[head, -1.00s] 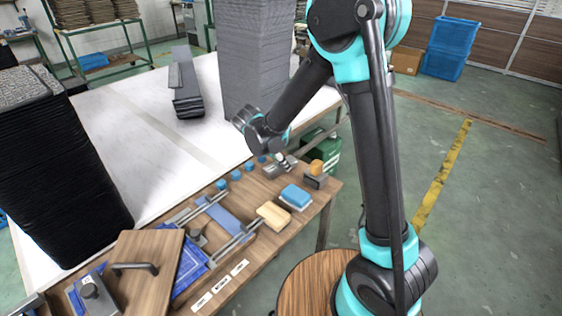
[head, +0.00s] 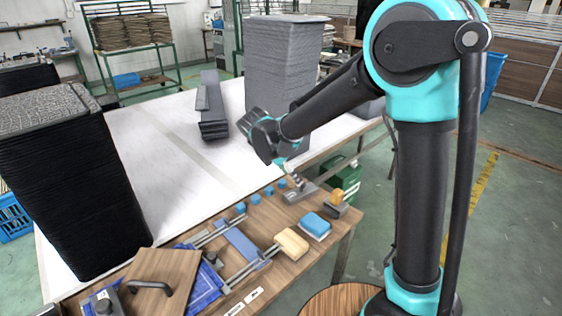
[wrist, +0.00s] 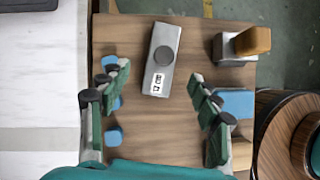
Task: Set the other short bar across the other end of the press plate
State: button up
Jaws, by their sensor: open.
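My gripper (head: 293,178) is open and empty above the far right part of the wooden bench. In the wrist view a grey block (wrist: 157,78) with a round dark knob and a white label lies between and below my fingers (wrist: 155,88); it shows under the gripper in the head view (head: 299,193). A wooden plate (head: 170,268) with a black handle lies at the bench's near left, beside blue gridded pieces (head: 205,288). Slim grey bars (head: 250,272) and a flat blue bar (head: 241,243) lie right of it. I cannot tell which is the short bar.
Several small blue blocks (head: 254,198) line the bench's far edge. A blue-topped block (head: 315,225), a tan block (head: 291,243) and an orange-topped grey holder (head: 337,201) stand at the right. A tall black stack (head: 75,180) and a grey stack (head: 280,80) flank the white table.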

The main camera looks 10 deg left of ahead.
jog(key=v, duration=0.8)
